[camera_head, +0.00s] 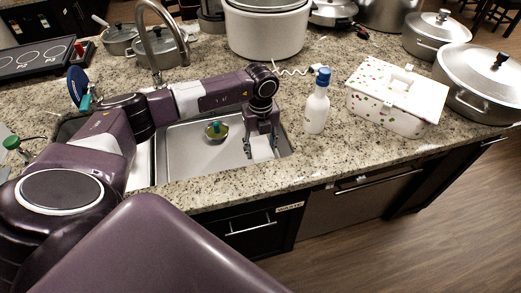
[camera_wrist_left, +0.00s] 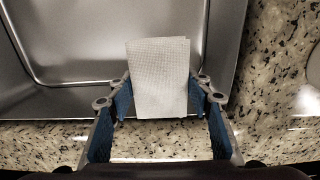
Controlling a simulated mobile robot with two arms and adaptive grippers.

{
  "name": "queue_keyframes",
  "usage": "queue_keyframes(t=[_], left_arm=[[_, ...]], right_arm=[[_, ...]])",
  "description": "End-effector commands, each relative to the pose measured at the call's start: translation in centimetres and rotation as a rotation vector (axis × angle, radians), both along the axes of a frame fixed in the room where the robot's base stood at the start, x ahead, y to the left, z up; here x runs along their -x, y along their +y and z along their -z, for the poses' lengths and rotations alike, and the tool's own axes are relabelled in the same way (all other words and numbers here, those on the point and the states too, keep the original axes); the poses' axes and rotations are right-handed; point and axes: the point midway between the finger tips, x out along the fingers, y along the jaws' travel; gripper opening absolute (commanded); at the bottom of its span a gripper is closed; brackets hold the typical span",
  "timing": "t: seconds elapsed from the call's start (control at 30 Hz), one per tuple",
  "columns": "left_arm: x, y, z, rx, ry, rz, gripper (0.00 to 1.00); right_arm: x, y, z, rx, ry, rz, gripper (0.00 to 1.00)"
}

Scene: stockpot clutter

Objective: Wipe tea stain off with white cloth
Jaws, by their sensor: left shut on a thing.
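My left gripper (camera_head: 262,138) reaches over the right part of the steel sink and points down. It is shut on a white cloth (camera_head: 262,150), which hangs below the fingers. In the left wrist view the folded white cloth (camera_wrist_left: 158,78) sits between the blue-padded fingers of the left gripper (camera_wrist_left: 160,100), over the sink's edge. I cannot make out a tea stain in either view. My right gripper is not in view.
The steel sink (camera_head: 185,150) holds a small round item with a green top (camera_head: 216,129). A spray bottle (camera_head: 317,103) and a white spotted box (camera_head: 395,98) stand to the right on the granite counter. A large white pot (camera_head: 265,32) and a faucet (camera_head: 160,45) stand behind.

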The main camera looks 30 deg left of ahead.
Motion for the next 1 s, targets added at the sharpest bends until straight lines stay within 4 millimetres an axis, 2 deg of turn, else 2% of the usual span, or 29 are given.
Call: queue_keyframes(t=[0.03, 0.5, 0.63, 1.0], left_arm=[[0.0, 0.0, -1.1, 0.000, -0.001, 0.000, 0.20], [0.0, 0.0, -6.5, 0.000, 0.000, 0.001, 0.20], [0.0, 0.0, -7.0, -0.001, 0.001, 0.001, 0.20], [0.0, 0.0, -6.9, -0.001, 0.001, 0.001, 0.20]], right_arm=[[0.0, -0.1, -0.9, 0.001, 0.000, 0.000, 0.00], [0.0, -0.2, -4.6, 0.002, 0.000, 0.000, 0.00], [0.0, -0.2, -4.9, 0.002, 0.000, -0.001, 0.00], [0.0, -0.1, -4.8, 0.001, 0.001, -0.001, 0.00]])
